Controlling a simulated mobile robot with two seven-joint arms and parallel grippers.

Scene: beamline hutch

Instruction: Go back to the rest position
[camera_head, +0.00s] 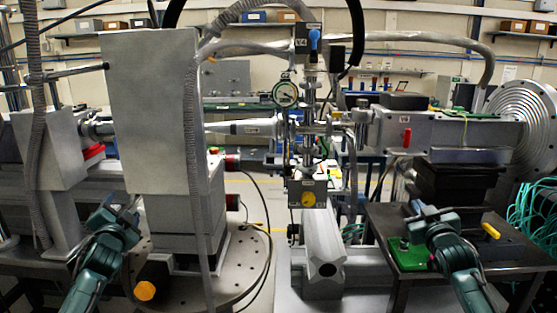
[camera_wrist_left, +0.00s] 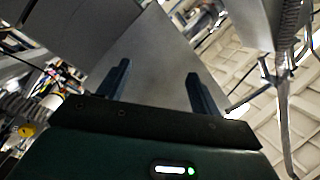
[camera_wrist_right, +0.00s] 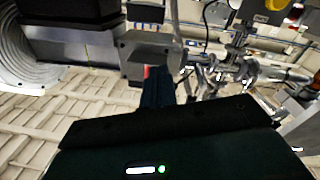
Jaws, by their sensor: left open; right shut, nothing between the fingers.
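My left gripper (camera_head: 128,203) is in the lower left of the head view, in front of a tall grey box (camera_head: 152,100). The left wrist view shows its two dark fingers (camera_wrist_left: 160,82) apart, with nothing between them. My right gripper (camera_head: 421,208) is at the lower right, in front of a black block (camera_head: 455,185) below the grey beamline housing. The right wrist view shows its fingers (camera_wrist_right: 155,88) together and empty. Neither gripper visibly holds anything. Whether either touches the equipment behind it cannot be told.
A perforated round plate (camera_head: 235,262) lies below the grey box, with an orange knob (camera_head: 145,291) near its front. A green plate (camera_head: 408,254) is on the dark table (camera_head: 385,228) beside my right arm. A grey rail (camera_head: 325,245) stands between the arms. Cables hang nearby.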

